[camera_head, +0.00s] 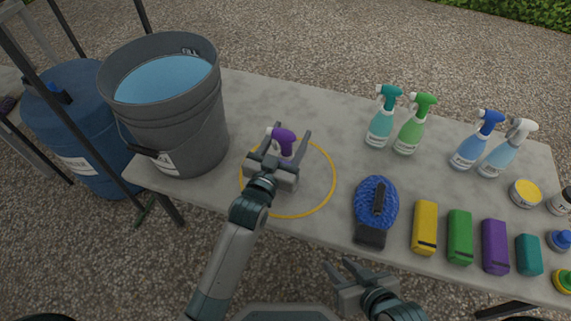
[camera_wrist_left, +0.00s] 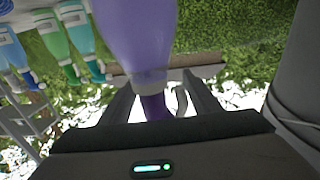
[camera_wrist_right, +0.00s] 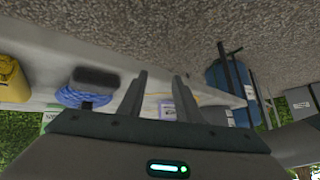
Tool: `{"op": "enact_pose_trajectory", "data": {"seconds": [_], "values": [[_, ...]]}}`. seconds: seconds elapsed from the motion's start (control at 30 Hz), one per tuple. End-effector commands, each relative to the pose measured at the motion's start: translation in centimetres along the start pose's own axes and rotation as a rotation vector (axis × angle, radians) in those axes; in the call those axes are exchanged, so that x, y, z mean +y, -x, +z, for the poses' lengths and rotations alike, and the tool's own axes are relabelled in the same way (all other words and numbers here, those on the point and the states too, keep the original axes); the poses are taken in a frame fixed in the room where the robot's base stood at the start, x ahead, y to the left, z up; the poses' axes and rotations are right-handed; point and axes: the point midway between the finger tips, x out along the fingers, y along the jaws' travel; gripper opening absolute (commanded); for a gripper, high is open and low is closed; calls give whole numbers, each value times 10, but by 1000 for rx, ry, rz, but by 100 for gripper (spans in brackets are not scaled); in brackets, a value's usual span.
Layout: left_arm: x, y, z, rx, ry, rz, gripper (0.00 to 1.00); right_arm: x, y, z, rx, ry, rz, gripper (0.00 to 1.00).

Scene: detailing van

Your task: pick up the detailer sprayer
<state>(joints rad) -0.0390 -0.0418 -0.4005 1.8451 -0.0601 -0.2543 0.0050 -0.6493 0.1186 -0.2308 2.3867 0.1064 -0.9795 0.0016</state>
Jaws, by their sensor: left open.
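A purple-headed spray bottle (camera_head: 284,140) stands upright inside a yellow ring on the table. I cannot read its label. My left gripper (camera_head: 280,146) is open at this bottle, one finger on each side, and hides its lower part in the head view. In the left wrist view the purple bottle (camera_wrist_left: 138,35) is between the spread fingers (camera_wrist_left: 158,98); I cannot tell whether they touch it. Two teal and green sprayers (camera_head: 380,130) (camera_head: 411,135) and two blue and white-headed sprayers (camera_head: 470,152) (camera_head: 501,158) stand to the right. My right gripper (camera_head: 346,268) is open and empty before the table's front edge.
A grey bucket of water (camera_head: 170,110) stands close left of the purple bottle. A blue barrel (camera_head: 75,120) and dark frame posts stand at the left.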

Motion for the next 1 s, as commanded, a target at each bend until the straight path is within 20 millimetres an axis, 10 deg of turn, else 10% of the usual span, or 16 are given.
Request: {"op": "enact_pose_trajectory", "data": {"seconds": [0.27, 1.0], "values": [[0, 0, 0, 0, 0, 0, 17, 0, 0, 0, 0, -3, 1, 31], [-6, -7, -24, 4, -1, -1, 18, 20, 11, 13, -133, 10, 55, 31]]}}
